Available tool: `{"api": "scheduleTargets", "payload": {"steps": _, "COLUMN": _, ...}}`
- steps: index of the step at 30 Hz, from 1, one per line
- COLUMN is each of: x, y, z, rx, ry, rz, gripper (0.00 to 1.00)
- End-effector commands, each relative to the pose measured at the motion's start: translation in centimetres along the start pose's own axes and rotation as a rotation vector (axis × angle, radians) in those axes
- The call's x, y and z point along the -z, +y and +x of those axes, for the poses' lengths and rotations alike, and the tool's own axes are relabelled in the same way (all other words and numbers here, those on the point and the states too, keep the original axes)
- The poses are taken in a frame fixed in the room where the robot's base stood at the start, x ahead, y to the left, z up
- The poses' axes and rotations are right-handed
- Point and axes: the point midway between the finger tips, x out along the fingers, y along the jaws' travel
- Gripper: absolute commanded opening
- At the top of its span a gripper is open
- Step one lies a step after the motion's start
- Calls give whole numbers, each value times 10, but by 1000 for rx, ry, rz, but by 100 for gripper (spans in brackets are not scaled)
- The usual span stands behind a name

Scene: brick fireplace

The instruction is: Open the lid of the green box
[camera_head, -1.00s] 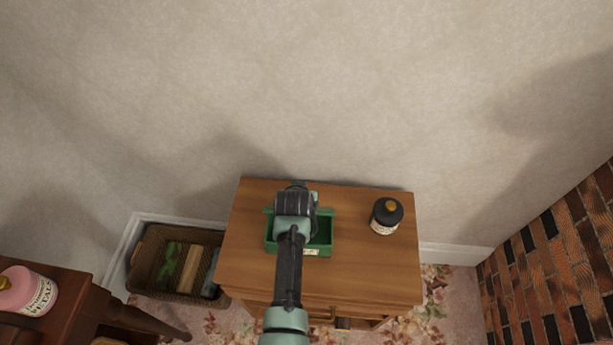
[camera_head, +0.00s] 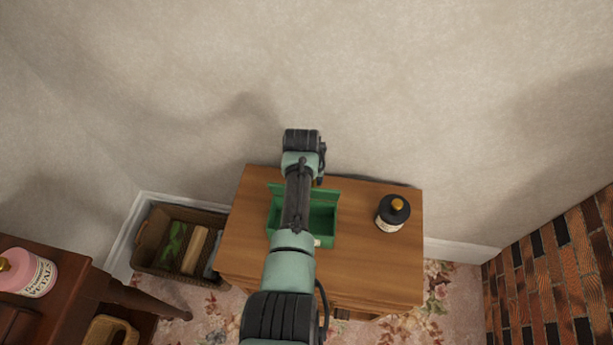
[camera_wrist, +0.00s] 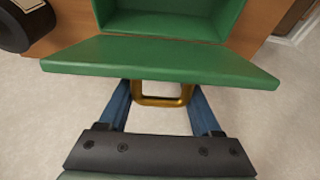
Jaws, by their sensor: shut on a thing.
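The green box (camera_head: 329,239) stands on the wooden cabinet with its inside showing. Its lid (camera_head: 332,197) is raised at the back edge, towards the wall. In the wrist view the lid (camera_wrist: 160,62) lies across the middle, with the open box (camera_wrist: 170,18) beyond it. A brass handle (camera_wrist: 162,101) sticks out from the lid's edge. My gripper (camera_wrist: 161,92) is shut on this handle, with a blue finger at each side. In the head view my arm hides the fingers and part of the box.
A dark bottle with a gold cap (camera_head: 393,213) stands right of the box on the cabinet (camera_head: 375,270). The wall is close behind my wrist. A wicker basket (camera_head: 148,256) is on the floor to the left. A pink bottle (camera_head: 30,272) stands on a table at lower left.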

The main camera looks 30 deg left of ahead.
Motion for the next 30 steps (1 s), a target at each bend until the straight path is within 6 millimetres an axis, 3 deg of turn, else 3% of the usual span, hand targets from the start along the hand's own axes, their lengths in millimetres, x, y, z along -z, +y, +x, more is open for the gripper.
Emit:
{"api": "scheduleTargets", "payload": {"steps": 1, "x": -8, "y": 0, "z": 5, "rx": 1, "ry": -17, "rz": 0, "gripper": 0}}
{"api": "scheduleTargets", "payload": {"steps": 24, "x": -9, "y": -1, "z": 6, "rx": 1, "ry": -19, "rz": 0, "gripper": 0}}
{"api": "scheduleTargets", "payload": {"steps": 25, "x": -9, "y": -1, "z": 6, "rx": 1, "ry": -19, "rz": 0, "gripper": 69}}
{"api": "scheduleTargets", "payload": {"steps": 27, "x": -9, "y": -1, "z": 6, "rx": 1, "ry": -18, "rz": 0, "gripper": 81}}
{"api": "scheduleTargets", "payload": {"steps": 30, "x": -7, "y": -1, "z": 5, "rx": 1, "ry": -13, "rz": 0, "gripper": 82}}
